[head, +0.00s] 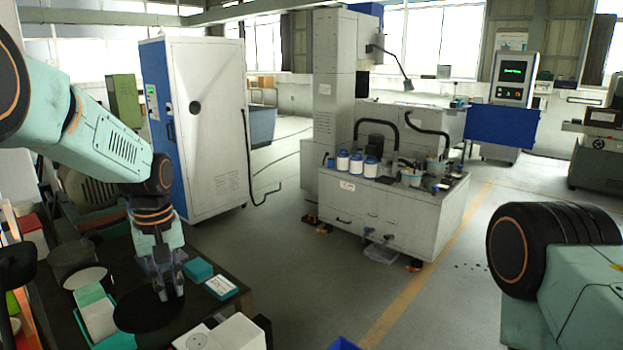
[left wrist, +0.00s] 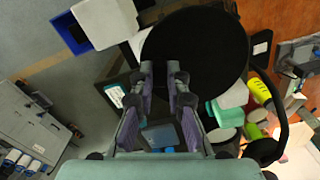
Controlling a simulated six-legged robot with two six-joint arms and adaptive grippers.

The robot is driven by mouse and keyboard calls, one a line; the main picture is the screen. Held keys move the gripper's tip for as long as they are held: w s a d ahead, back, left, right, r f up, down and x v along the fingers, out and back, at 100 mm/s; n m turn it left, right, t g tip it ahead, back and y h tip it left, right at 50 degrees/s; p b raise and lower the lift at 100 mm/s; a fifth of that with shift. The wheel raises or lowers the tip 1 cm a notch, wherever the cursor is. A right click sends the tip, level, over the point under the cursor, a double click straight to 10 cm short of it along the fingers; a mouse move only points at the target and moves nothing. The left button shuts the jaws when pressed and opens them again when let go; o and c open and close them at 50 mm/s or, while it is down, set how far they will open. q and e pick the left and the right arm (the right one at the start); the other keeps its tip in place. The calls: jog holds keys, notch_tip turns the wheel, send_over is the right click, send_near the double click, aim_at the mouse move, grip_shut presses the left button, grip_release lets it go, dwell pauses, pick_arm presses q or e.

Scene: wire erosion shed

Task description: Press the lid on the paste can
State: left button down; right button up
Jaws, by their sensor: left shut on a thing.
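My left gripper (head: 168,290) points down over a large flat black disc (head: 140,318) on the dark workbench. In the left wrist view its two fingers (left wrist: 161,80) are a little apart, with the black disc (left wrist: 205,45) behind the fingertips. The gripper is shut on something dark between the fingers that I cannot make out. I cannot tell the paste can or its lid apart from the other things on the bench. My right arm shows at the right of the head view, but its gripper is out of view.
A teal box (head: 198,270) and a white-topped teal box (head: 222,287) stand right of the gripper. A white box (head: 225,336) is at the bench's front. A yellow bottle (left wrist: 259,90) and headphones (left wrist: 268,148) show in the left wrist view. Open floor lies beyond the bench.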

pick_arm(q)
jog(key=s+d+f+m, duration=0.1)
jog(key=s+d+m, duration=0.25)
jog(key=s, duration=0.35)
jog(key=s+d+f+m, duration=0.25)
jog(key=s+d, duration=0.25)
jog(key=s, duration=0.3)
notch_tip(320, 180, down, 38)
jog(key=w+b, duration=0.1)
jog(key=b, duration=2)
jog(key=shift+d+r+m, duration=0.2)
jog(key=shift+d+m, duration=0.1)
jog(key=shift+d, duration=0.1)
